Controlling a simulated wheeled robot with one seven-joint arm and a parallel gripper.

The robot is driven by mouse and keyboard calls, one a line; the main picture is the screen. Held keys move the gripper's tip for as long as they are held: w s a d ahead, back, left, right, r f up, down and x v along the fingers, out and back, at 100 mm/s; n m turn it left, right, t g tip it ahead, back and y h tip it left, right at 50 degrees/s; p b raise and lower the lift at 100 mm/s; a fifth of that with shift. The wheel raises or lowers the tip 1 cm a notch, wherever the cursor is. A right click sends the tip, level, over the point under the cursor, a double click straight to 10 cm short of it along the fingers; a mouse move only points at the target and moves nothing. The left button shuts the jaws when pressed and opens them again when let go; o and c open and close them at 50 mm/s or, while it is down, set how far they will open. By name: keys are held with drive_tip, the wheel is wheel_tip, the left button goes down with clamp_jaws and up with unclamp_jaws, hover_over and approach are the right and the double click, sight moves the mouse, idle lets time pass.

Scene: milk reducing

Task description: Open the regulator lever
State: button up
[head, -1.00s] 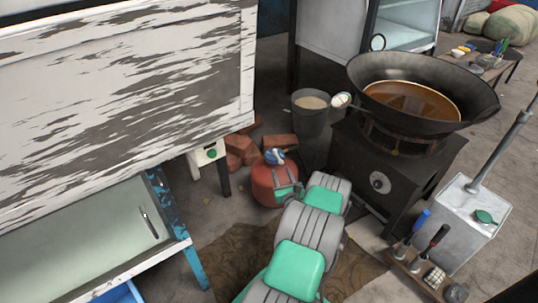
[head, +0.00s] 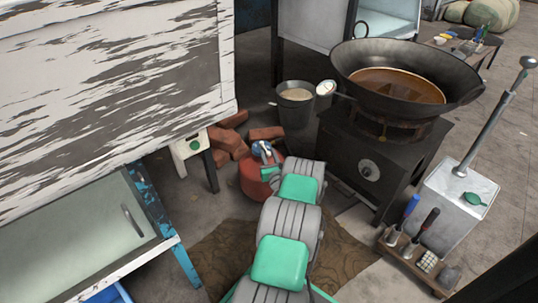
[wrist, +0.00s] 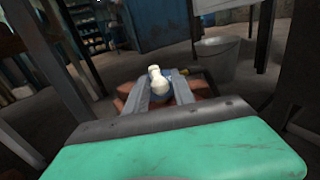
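The red gas cylinder (head: 252,180) stands on the floor beyond my arm, its right side hidden behind the arm. The blue regulator (head: 258,147) sits on its top, with a small pale part on it. My gripper (head: 266,158) is at the regulator, close above the cylinder top. In the wrist view, my gripper (wrist: 159,88) is open, with its two grey fingers on either side of a cream-coloured knob or lever (wrist: 156,78). Blue of the regulator (wrist: 167,93) shows just below and right of it. I cannot tell whether either finger touches it.
Bricks (head: 228,140) lie behind the cylinder. A grey bucket (head: 296,107) stands behind it to the right. The black stove (head: 370,160) with a large wok (head: 455,93) is to the right. A weathered white cabinet (head: 110,80) is on the left.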

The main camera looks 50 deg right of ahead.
clamp_jaws()
idle(1.1)
